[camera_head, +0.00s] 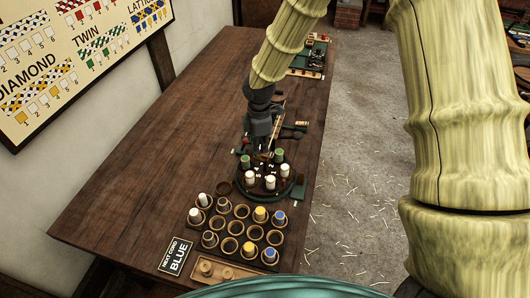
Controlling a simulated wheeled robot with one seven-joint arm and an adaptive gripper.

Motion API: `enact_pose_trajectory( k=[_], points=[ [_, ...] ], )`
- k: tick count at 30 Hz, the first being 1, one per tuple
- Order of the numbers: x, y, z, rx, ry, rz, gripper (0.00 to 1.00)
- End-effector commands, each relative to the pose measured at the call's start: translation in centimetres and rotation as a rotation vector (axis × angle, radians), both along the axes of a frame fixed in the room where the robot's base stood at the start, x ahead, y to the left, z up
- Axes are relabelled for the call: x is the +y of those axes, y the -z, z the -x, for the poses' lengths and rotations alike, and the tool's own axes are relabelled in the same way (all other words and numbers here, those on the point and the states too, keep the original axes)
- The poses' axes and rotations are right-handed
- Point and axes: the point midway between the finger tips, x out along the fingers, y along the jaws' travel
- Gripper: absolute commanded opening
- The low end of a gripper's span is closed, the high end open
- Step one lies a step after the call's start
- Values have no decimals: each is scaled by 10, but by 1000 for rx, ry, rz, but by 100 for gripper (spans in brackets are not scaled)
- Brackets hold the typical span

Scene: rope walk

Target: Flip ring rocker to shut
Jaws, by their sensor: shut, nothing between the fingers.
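My gripper (262,152) points down over the far side of a round, dark green braiding ring (270,197) on the wooden table. Its fingers look shut, and nothing shows between them. The ring carries green and white bobbins. I cannot make out the ring rocker for certain. A small green block (298,194) juts from the ring's right side, and a small red spot shows beside it. Whether the rocker is open or shut is too small to tell. My gripper hides part of the ring's far side.
A dark rack (237,254) of round cups with white, yellow and blue bobbins stands in front of the ring. A wooden tray (224,272) lies at the front. The table's left side (130,190) is clear.

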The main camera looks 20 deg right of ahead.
Motion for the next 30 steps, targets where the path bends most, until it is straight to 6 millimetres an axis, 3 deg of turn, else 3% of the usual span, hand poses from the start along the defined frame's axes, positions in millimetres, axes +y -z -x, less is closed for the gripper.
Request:
enact_pose_trajectory(
  k=[8,30],
  points=[
    [0,-2,0,0,0,0,0],
    [0,-47,0,-1,0,0,0]
  ],
)
